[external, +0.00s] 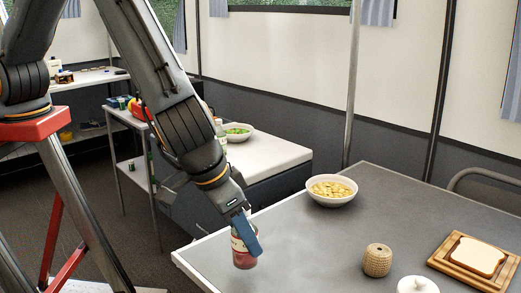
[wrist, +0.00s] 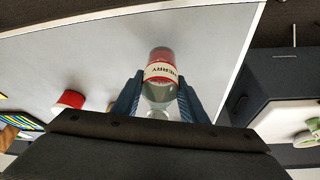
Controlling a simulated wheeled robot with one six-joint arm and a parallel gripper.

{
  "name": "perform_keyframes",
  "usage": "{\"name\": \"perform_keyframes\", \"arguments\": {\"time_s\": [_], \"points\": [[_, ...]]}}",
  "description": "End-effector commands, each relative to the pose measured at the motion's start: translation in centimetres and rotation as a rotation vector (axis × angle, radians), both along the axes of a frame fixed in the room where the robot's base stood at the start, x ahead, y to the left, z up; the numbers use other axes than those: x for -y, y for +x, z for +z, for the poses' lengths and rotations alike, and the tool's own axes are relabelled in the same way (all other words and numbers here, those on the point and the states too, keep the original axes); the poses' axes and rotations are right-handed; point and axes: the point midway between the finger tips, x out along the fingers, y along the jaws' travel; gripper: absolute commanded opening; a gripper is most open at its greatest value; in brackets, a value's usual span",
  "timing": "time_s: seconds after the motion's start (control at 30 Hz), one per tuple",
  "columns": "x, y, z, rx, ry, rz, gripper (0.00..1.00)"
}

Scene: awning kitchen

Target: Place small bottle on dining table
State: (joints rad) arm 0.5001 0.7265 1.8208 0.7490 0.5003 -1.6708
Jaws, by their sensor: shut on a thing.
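The small bottle (external: 243,255) has a red lower part and a pale label; the label reads "ERRY" in the wrist view (wrist: 160,72). My gripper (external: 247,235) is shut on the bottle's upper part, with a blue finger on each side of it in the wrist view (wrist: 160,100). The bottle is upright over the near left corner of the grey dining table (external: 300,235). I cannot tell whether its base touches the tabletop.
On the table are a white bowl of yellow food (external: 331,190), a woven jar (external: 377,260), a white lidded pot (external: 417,285) and bread on a wooden board (external: 477,257). A white counter (external: 265,155) with a bowl of greens (external: 237,132) stands behind. The table around the bottle is clear.

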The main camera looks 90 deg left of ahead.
Motion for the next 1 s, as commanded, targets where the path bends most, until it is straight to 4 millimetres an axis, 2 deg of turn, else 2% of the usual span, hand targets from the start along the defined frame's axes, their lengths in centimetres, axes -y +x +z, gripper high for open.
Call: {"name": "perform_keyframes", "arguments": {"time_s": [0.1,0.2,0.67,0.7,0.77,0.8,1.0], "points": [[-0.1,-0.1,-1.8,-0.004,0.003,0.001,0.15],[0.0,-0.1,-2.7,-0.001,0.000,0.000,0.15],[0.0,0.0,-3.3,-0.001,0.000,0.000,0.15],[0.0,0.0,-3.2,-0.001,0.000,0.000,0.44],[0.0,0.0,-3.2,-0.001,0.000,0.000,0.54],[0.0,0.0,-3.2,-0.001,0.000,0.000,0.58],[0.0,0.0,-3.2,-0.001,0.000,0.000,0.58]]}}
